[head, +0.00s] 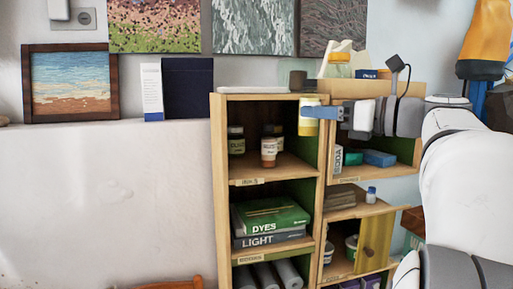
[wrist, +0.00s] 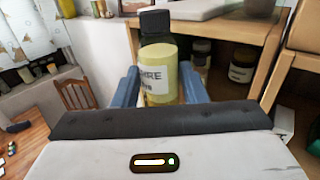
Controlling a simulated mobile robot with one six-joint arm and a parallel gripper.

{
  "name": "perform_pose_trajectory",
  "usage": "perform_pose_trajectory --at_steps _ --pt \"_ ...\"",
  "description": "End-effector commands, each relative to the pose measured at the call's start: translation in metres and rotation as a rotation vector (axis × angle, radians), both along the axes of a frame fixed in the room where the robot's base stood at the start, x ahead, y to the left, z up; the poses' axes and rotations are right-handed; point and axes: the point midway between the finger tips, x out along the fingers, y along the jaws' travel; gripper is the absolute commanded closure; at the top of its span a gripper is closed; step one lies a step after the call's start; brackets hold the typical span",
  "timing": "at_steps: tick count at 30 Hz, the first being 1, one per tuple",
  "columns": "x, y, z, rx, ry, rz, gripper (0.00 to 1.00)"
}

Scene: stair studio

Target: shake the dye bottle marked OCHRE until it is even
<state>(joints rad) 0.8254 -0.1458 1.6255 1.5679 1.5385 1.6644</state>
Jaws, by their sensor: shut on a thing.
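My gripper (head: 322,113) is shut on the OCHRE bottle (head: 308,122), a yellow bottle, and holds it in front of the upper part of the wooden shelf. In the wrist view the bottle (wrist: 160,78) stands between the two blue fingers of my gripper (wrist: 159,82). It has a dark cap and a white label on which "HRE" can be read; the rest of the word is hidden or turned away. The bottle looks about upright and clear of the shelf boards.
The wooden shelf (head: 322,170) is close behind the bottle. Its upper left compartment holds a rust-coloured bottle (head: 268,152) and an olive one (head: 236,141). Books (head: 270,215) lie below. A chair (wrist: 75,97) shows in the wrist view.

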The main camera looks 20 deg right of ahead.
Motion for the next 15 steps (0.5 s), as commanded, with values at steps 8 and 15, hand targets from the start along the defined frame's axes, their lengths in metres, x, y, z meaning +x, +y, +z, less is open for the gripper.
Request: perform_pose_trajectory --at_steps 8,15 --pt "0.0 0.0 0.068 0.0 -0.001 0.0 0.88" --pt "0.0 0.0 0.012 0.007 0.006 -0.001 0.88"
